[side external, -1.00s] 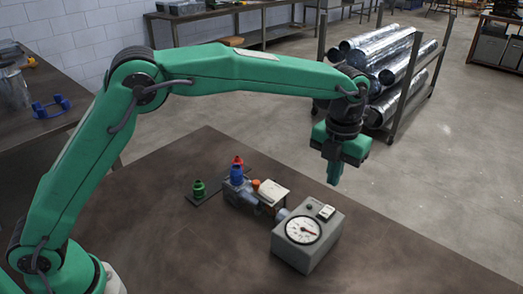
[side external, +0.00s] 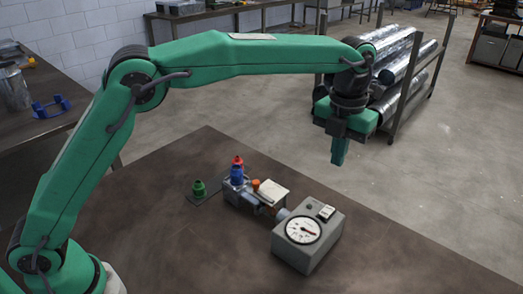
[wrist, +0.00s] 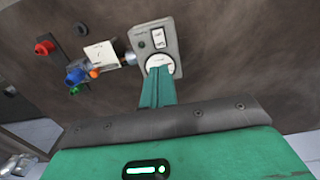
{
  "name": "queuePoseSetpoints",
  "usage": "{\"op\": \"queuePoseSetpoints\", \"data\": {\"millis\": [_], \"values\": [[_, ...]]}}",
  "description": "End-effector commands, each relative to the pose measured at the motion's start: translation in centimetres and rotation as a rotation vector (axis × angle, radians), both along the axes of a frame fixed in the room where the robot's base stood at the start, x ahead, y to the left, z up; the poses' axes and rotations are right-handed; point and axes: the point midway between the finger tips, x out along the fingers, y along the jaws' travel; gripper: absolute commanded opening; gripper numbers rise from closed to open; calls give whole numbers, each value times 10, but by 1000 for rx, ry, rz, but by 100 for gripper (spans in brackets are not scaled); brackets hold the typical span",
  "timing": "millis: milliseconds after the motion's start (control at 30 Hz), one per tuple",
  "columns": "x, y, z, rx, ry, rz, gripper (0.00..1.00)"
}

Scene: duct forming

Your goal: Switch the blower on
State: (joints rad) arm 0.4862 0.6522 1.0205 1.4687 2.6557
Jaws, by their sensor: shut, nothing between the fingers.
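In the wrist view the switch (wrist: 158,39) is a white and dark rocker on the grey panel, and my fingers partly cover the dial (wrist: 160,62). My gripper (side external: 338,160) is shut and empty, pointing down. It hangs in the air above and behind the box, apart from it. I cannot tell the switch's position.
Left of the box, joined to it, is a fitting with a white plate (side external: 272,190) and an orange knob (side external: 256,184). Blue (side external: 237,172) and green (side external: 198,188) fittings stand further left. A rack of silver ducts (side external: 405,75) stands behind. The table's front right is clear.

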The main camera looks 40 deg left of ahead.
Motion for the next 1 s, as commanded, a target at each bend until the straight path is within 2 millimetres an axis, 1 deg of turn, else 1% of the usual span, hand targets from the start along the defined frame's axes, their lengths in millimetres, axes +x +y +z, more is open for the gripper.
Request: {"op": "queuePoseSetpoints", "data": {"millis": [200, 667, 867, 1000], "values": [[10, 1, 0, -1, -3, 0, 0], [10, 1, -3, -2, -3, 0, 0], [10, 1, -17, -1, -2, 0, 0], [10, 1, -34, 0, -1, 0, 0]]}}
